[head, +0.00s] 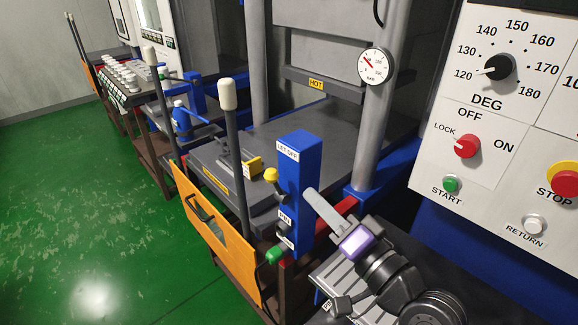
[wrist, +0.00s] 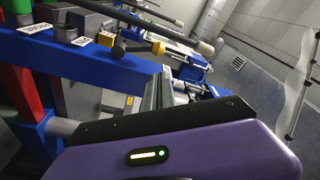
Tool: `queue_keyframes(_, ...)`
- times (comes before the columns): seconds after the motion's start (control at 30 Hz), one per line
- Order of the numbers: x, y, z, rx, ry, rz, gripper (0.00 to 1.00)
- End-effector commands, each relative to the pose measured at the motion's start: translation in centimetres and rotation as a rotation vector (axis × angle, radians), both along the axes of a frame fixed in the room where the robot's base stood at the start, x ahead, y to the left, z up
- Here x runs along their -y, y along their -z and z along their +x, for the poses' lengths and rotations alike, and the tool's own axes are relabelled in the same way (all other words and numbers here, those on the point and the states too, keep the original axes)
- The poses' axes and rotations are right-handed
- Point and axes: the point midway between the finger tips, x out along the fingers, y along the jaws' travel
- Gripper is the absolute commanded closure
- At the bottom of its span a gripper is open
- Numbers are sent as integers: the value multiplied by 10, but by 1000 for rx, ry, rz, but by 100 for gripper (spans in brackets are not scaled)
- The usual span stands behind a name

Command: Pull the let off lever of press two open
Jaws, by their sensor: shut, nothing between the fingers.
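A blue upright block (head: 297,180) bears a LET OFF label (head: 288,152) near its top. The let off lever, with a yellow knob (head: 270,174), sticks out on the block's left side, below that label. The yellow knob also shows in the wrist view (wrist: 158,48), beyond the block. My gripper (head: 311,194) is shut and empty, with its fingers pointing at the right side of the block. The fingers are apart from the yellow knob, with the block between. Whether they touch the block I cannot tell. No press number is readable.
A second lever with a green knob (head: 274,254) sits lower on the block. A tall grey bar with a white tip (head: 228,95) stands left of it. An orange panel (head: 215,240) fronts the press table. A control panel (head: 500,130) is at the right. Green floor is free at left.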

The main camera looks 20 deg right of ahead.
Motion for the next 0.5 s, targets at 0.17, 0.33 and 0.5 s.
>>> queue_keyframes(0.17, 0, 0, 0, 1, 1, -2, 100)
queue_keyframes(0.33, -1, -3, 10, 2, 1, -2, 100)
queue_keyframes(0.5, -6, -7, 37, 2, 0, -2, 100)
